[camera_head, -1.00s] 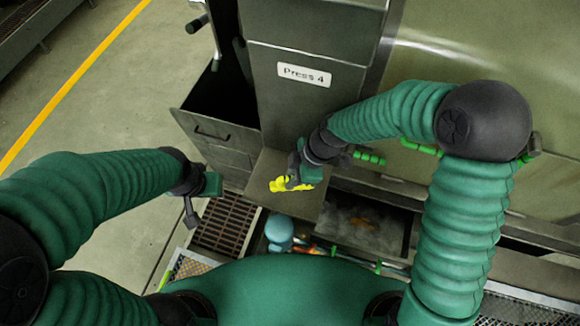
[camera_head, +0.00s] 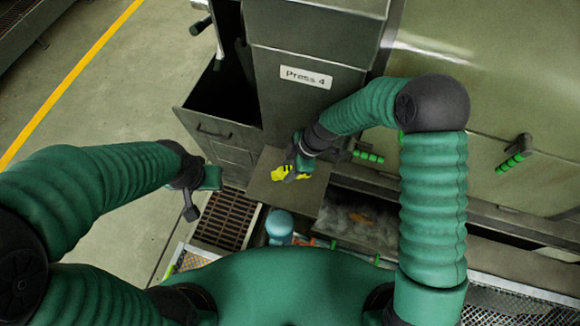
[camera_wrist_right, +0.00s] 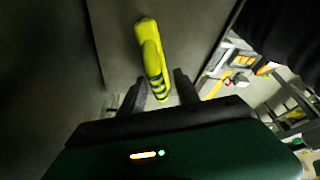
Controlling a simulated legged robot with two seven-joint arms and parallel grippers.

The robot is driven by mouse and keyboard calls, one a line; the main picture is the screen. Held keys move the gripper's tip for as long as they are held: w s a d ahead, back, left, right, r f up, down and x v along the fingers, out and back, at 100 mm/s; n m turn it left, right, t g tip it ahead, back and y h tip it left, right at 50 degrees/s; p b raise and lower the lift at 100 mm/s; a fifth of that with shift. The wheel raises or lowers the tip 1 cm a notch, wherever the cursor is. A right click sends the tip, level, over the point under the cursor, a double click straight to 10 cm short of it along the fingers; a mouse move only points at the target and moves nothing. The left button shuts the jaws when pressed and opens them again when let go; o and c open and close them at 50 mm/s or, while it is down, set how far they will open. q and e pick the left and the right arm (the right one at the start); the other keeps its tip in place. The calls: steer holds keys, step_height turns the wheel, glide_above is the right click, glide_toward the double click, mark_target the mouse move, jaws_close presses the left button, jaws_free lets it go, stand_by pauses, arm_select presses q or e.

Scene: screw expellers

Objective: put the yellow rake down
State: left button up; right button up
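The yellow rake (camera_head: 281,173) is at the small flat grey shelf (camera_head: 262,190) below the Press 4 column, and seems to lie on it. In the right wrist view the rake (camera_wrist_right: 151,50) is a yellow bar with dark stripes at its near end. My right gripper (camera_head: 300,165) is over the rake. In the wrist view its two dark fingers (camera_wrist_right: 160,88) stand on either side of the striped end, with narrow gaps showing. My left gripper (camera_head: 194,200) is away to the left, above the floor grate; its fingers are too unclear to read.
The Press 4 column (camera_head: 300,110) rises behind the shelf. An open dark bin (camera_head: 215,105) stands at its left. A tray of debris (camera_head: 360,225) is right of the shelf, and a floor grate (camera_head: 225,218) is at its lower left. Green-handled levers (camera_head: 514,155) stick out at the right.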

steer(key=shift+a, duration=0.2)
steer(key=shift+r, duration=0.15)
steer(key=shift+w+d+r, duration=0.1)
steer(key=shift+d+r, duration=0.05)
steer(key=shift+d, duration=0.1)
steer(key=b+v, duration=0.2)
steer(key=v, duration=0.9)
steer(key=s+d+r+m+t+h, duration=0.1)
steer(key=s+d+m+t+h, duration=0.1)
steer(key=s+d+m, duration=0.55)
steer(key=s+d+m+t+h, duration=0.1)
steer(key=s+d+m+h, duration=0.1)
steer(key=s+d+m, duration=0.55)
steer(key=w+f+m+b, duration=0.3)
steer(key=f+m+b, duration=0.1)
steer(key=f+b, duration=0.5)
steer(key=shift+w+d, duration=0.25)
steer(key=shift+d, duration=0.15)
steer(key=shift+s, duration=0.15)
